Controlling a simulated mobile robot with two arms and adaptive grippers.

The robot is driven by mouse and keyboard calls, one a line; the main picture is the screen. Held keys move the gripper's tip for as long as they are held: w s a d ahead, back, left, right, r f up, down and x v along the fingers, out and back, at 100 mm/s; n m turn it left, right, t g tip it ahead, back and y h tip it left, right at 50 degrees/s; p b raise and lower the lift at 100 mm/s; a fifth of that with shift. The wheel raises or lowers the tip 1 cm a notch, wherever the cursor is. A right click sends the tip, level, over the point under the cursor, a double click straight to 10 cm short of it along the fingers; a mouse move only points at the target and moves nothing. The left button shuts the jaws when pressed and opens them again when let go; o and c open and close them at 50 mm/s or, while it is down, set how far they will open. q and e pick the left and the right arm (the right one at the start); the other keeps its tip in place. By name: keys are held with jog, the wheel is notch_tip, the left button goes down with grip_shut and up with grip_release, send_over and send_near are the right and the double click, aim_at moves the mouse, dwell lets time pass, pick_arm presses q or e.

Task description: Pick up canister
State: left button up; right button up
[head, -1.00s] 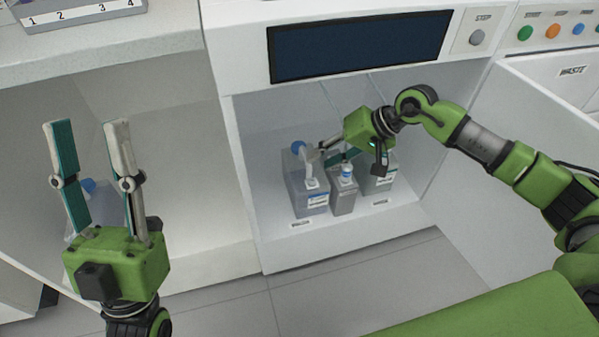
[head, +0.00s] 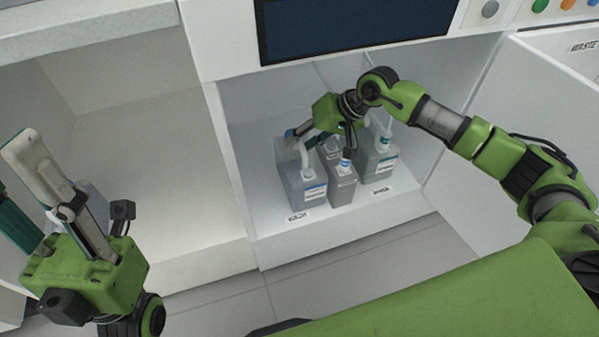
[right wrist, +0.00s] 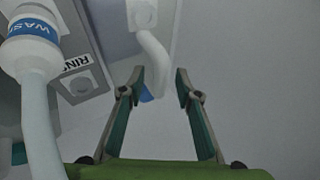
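My left gripper (head: 10,165) is open and empty at the far left, partly cut off.
In the right wrist view a bottle neck with a blue label (right wrist: 36,27) is close on the left. The bay's open door (head: 500,125) stands to the right. The left bay (head: 160,150) is mostly empty, with a pale container partly hidden behind my left gripper.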

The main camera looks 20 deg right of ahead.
jog(key=shift+w+a+f, duration=0.1)
jog(key=shift+a+f, duration=0.05)
grip_shut()
jog(key=shift+r, duration=0.2)
